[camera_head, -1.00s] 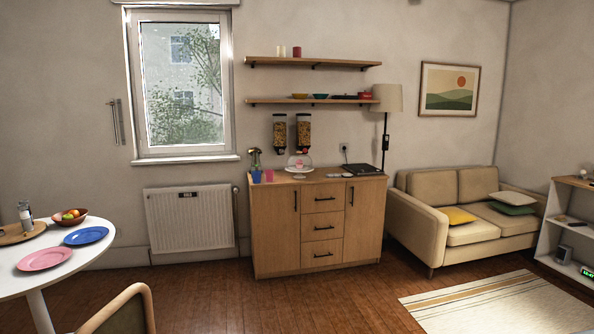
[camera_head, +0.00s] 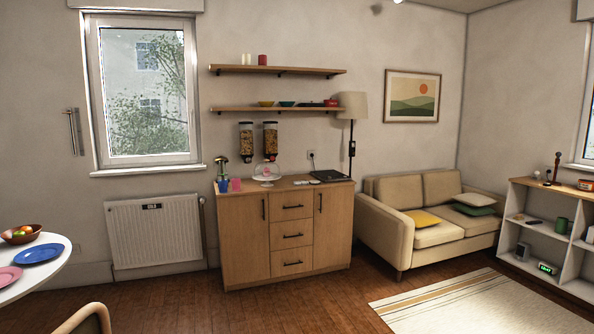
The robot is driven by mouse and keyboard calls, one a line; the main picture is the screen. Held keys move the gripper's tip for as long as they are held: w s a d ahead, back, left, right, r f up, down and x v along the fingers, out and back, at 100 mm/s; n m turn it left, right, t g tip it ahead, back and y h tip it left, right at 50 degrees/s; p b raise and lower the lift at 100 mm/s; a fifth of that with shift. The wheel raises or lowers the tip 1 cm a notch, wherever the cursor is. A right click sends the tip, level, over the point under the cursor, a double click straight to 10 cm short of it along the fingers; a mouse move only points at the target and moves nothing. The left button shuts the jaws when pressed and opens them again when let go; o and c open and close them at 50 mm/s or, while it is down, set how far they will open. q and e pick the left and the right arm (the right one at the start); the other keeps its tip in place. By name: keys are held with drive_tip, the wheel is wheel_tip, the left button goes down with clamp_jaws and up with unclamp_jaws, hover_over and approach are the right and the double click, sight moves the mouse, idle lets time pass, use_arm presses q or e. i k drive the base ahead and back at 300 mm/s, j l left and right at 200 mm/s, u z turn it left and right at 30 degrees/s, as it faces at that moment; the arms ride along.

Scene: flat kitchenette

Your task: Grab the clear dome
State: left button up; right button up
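The clear dome (camera_head: 267,169) is small and far off, on a white cake stand on top of the wooden cabinet (camera_head: 285,231) against the back wall. Something pinkish shows through it. The dome appears to sit over the stand, but its lower edge is too small to make out. Neither of my grippers is in view.
A blue cup and a pink cup (camera_head: 236,184) stand left of the dome, and a dark flat appliance (camera_head: 328,176) lies to its right. Two cereal dispensers (camera_head: 270,141) hang above. A round table (camera_head: 50,262) and chair (camera_head: 86,320) are at left, a sofa (camera_head: 440,240) at right. Wooden floor (camera_head: 230,310) before the cabinet is clear.

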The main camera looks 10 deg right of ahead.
sight(265, 170)
drive_tip(key=i+j+u, duration=0.1)
drive_tip(key=i, duration=3.65)
